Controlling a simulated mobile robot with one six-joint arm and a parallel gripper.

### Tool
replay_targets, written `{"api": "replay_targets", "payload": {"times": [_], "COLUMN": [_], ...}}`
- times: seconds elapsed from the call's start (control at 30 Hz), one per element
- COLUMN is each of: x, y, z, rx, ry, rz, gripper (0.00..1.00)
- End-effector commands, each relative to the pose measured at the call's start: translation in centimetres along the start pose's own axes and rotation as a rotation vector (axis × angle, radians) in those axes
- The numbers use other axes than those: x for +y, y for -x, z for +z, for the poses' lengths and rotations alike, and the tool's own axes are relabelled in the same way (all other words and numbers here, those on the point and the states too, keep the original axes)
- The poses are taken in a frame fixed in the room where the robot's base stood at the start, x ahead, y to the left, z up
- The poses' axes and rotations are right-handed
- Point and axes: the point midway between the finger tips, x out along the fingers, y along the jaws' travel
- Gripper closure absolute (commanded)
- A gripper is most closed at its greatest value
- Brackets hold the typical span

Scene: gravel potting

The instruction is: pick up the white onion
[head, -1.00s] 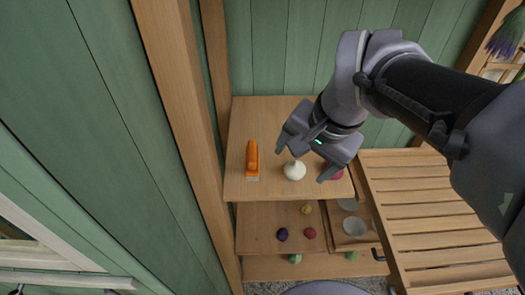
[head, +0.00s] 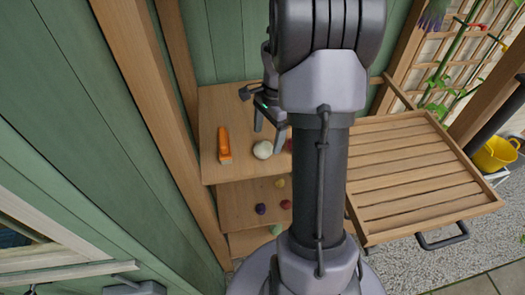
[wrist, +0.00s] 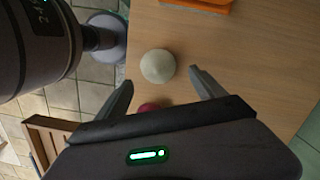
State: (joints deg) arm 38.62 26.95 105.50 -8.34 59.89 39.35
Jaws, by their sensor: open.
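The white onion (head: 263,150) sits on the top wooden shelf, right of an orange-handled tool. It also shows in the wrist view (wrist: 158,66), just beyond the fingertips and roughly between their lines. My gripper (head: 269,136) is open and empty, close above and behind the onion in the head view. In the wrist view the two fingers (wrist: 160,82) are spread wide, apart from the onion. My arm hides part of the shelf to the right of the onion.
The orange tool (head: 224,145) lies on the shelf (head: 213,105) left of the onion. A dark red round item (wrist: 149,107) lies close to the onion, between the fingers. A lower shelf (head: 236,200) holds several small round items. A slatted wooden surface (head: 410,170) stands at right.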

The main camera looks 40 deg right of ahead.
Motion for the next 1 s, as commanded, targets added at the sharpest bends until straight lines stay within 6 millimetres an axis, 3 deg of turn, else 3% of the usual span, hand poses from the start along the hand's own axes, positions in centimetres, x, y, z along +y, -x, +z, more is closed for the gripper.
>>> {"api": "replay_targets", "payload": {"times": [0.1, 0.2, 0.47, 0.8, 1.0], "x": [0.3, 0.2, 0.2, 0.2, 0.2], "y": [-2.8, -4.2, -4.4, -4.4, -4.3], "z": [0.9, 0.8, 0.8, 0.8, 0.8], "rx": [-0.001, -0.001, 0.000, 0.000, 0.000], "ry": [0.002, 0.000, 0.001, 0.001, 0.001], "rz": [0.003, 0.002, 0.000, 0.000, 0.000], "gripper": [0.21, 0.21, 0.23, 0.89, 0.90]}}
